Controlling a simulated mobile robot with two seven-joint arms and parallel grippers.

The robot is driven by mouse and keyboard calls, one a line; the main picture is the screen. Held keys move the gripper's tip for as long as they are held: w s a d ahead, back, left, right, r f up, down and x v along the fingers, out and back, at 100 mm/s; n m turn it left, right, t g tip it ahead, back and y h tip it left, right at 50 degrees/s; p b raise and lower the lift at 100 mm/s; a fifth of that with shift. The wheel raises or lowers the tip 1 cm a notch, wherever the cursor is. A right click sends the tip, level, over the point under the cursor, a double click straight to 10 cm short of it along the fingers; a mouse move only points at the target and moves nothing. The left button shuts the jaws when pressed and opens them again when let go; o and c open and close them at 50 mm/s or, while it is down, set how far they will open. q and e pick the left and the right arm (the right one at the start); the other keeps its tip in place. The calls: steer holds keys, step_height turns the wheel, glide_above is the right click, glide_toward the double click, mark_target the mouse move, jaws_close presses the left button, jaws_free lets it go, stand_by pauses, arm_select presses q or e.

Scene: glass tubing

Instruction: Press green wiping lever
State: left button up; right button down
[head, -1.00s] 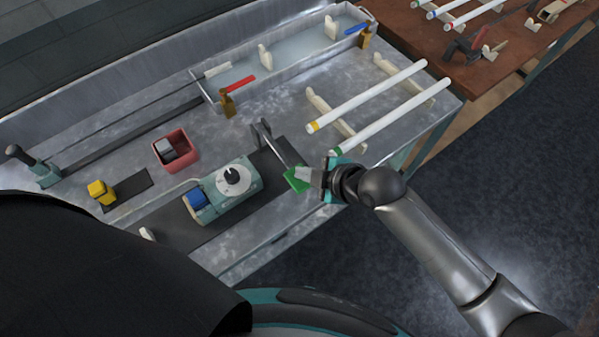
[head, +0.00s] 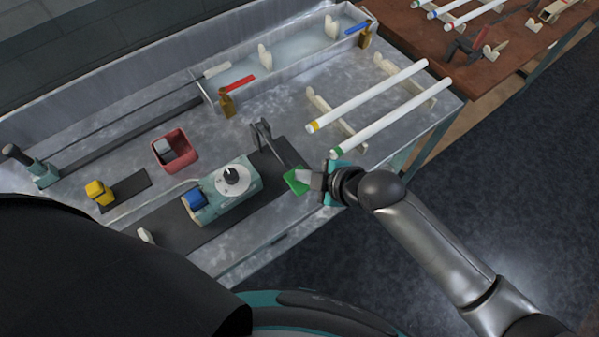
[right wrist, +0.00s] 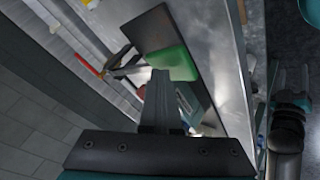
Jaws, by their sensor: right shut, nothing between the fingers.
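The green wiping lever pad (head: 296,181) is at the front end of a grey lever arm on a dark plate, right of the teal machine (head: 238,180) with a white dial and a blue block. My right gripper (head: 308,180) is shut and empty, its fingertips at the right edge of the green pad and seemingly touching it. In the right wrist view the green pad (right wrist: 173,63) lies just beyond the shut fingertips (right wrist: 160,75). My left gripper is not in view.
Two white glass tubes (head: 368,96) rest on cream supports at the right of the metal bench (head: 205,128). A red bin (head: 186,158) and a yellow block (head: 99,192) are at the left. A trough with red (head: 239,85) and blue-handled valves runs along the back.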

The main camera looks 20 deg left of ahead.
steer(key=shift+d+f+b, duration=0.1)
steer(key=shift+f+b, duration=0.6)
steer(key=shift+f, duration=0.4)
stand_by(0.6)
steer(key=shift+r, duration=0.1)
stand_by(0.4)
steer(key=shift+r+p, duration=2.7)
steer(key=shift+r, duration=0.05)
step_height(320, 180, up, 5)
steer(key=p, duration=0.5)
